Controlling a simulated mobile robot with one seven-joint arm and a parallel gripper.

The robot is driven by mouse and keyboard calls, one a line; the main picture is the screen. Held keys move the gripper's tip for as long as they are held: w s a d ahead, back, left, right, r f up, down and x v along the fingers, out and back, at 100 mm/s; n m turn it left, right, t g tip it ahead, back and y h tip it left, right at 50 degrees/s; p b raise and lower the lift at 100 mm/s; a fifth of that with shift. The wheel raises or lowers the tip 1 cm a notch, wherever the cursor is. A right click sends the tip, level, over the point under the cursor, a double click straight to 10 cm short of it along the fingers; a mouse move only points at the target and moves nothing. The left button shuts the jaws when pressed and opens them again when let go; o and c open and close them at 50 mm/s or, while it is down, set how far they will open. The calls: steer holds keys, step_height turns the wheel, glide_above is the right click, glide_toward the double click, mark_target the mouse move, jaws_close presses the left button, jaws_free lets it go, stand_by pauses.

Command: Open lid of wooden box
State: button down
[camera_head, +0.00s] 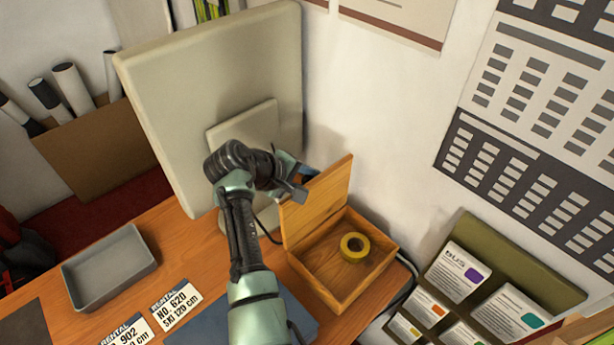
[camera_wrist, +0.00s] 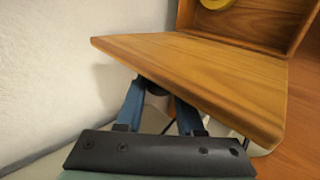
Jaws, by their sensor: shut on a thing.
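The wooden box (camera_head: 345,290) stands on the bench with its lid (camera_head: 318,203) raised, standing roughly upright on the box's left side. A yellow tape roll (camera_head: 354,247) lies inside the box. My gripper (camera_head: 304,180) is at the lid's upper left edge, behind the lid in the head view, so its fingertips are largely hidden there. In the wrist view the blue fingers of my gripper (camera_wrist: 158,95) reach to the lid (camera_wrist: 210,75) and are shut on it, with the tips partly covered by the lid. The box interior (camera_wrist: 255,18) and part of the tape roll (camera_wrist: 214,3) show beyond.
A monitor (camera_head: 240,90) stands close behind and left of the box, and the wall is close on the far side. A grey tray (camera_head: 108,265) and rental labels (camera_head: 175,305) lie to the left. A card rack (camera_head: 500,270) stands to the right.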

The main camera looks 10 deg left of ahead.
steer(key=shift+w+a, duration=0.15)
steer(key=shift+a, duration=0.05)
stand_by(0.3)
steer(key=c, duration=0.5)
jaws_free()
steer(key=shift+c, duration=0.2)
steer(key=b+v, duration=0.3)
steer(key=v, duration=1)
steer(key=shift+w, duration=0.1)
steer(key=shift+c, duration=0.3)
